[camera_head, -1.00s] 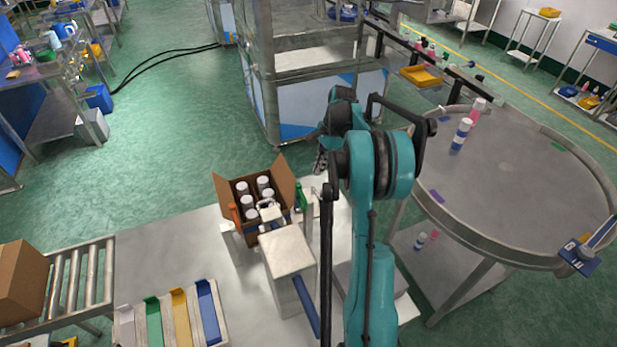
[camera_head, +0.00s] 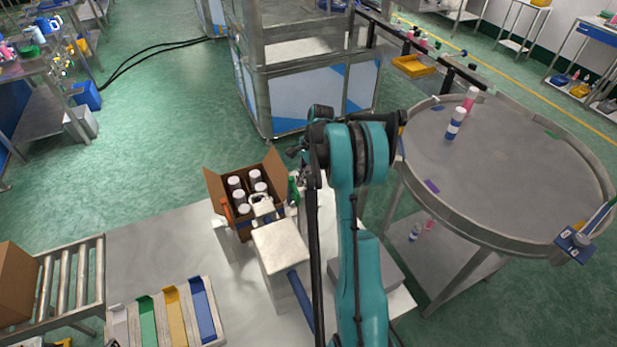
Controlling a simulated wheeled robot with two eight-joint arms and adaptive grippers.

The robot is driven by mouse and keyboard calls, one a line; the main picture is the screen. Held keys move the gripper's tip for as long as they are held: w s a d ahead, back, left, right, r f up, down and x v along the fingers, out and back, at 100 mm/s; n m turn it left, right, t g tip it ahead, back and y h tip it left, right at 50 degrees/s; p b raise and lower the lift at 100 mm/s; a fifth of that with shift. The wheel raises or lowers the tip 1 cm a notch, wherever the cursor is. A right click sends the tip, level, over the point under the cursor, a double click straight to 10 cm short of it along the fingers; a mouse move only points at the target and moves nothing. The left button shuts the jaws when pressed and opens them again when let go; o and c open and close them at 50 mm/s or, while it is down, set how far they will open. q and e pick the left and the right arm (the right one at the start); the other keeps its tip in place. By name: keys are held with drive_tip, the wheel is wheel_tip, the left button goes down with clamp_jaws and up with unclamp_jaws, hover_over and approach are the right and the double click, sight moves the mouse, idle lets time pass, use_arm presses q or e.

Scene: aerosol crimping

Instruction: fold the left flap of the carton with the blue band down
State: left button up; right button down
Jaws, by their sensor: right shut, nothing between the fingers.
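The carton (camera_head: 245,226) stands on the pale table, holding several white-capped cans. A bit of blue shows low on its front side, but a white device in front hides much of it. Its left flap (camera_head: 214,191) stands up and leans outward. Its right flap (camera_head: 274,170) is also raised. My right gripper (camera_head: 293,153) is small and dark, beyond and to the right of the right flap, partly hidden by my teal arm. It is shut and empty, and looks apart from the carton. My left gripper is out of view.
A white block-shaped device (camera_head: 280,247) stands directly in front of the carton. Coloured trays (camera_head: 175,312) and a roller conveyor (camera_head: 72,275) are at the lower left. A round table (camera_head: 490,175) with bottles is to the right. The table left of the carton is clear.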

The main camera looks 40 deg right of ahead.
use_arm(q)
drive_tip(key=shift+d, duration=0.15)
use_arm(e)
drive_tip(key=shift+w+a+r, duration=0.1)
drive_tip(key=shift+a+r, duration=0.05)
drive_tip(key=shift+a+r, duration=0.15)
